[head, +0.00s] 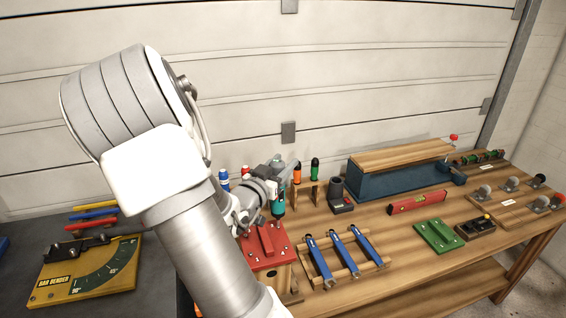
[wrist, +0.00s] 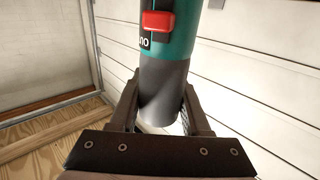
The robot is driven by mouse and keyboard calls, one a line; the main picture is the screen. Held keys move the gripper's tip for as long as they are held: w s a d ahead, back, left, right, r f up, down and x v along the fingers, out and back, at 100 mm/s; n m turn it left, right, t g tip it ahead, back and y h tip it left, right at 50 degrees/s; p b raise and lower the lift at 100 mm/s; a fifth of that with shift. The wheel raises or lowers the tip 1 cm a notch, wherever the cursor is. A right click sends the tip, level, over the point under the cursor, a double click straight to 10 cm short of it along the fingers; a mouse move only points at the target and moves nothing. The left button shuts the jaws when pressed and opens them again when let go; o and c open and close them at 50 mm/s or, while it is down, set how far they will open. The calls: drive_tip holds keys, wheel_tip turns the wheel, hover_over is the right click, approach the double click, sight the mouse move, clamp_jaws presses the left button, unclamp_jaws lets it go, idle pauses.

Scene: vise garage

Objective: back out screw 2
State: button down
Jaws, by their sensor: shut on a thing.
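My gripper (wrist: 162,108) is shut on the grey part of a teal and grey power screwdriver (wrist: 165,88), with one finger on each side of it. A red switch shows on the teal body. In the head view the teal end of the screwdriver (head: 278,207) points down just above a red plate (head: 262,262) with a raised red bar and small screws near its corners. My arm hides part of this plate. I cannot tell which screw is screw 2, or whether the driver's tip touches a screw.
Blue-handled tools (head: 320,262) lie on a wooden rack right of the red plate. A dark holder (head: 339,197) and orange and green screwdrivers (head: 314,172) stand behind. A green plate (head: 438,236) and red level (head: 416,202) lie farther right. A yellow bar bender (head: 90,272) is at left.

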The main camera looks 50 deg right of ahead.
wheel_tip(320, 180, up, 7)
drive_tip(key=p, duration=0.4)
drive_tip(key=shift+p, duration=0.35)
drive_tip(key=shift+d+f, duration=0.1)
drive_tip(key=shift+f, duration=0.05)
idle(0.4)
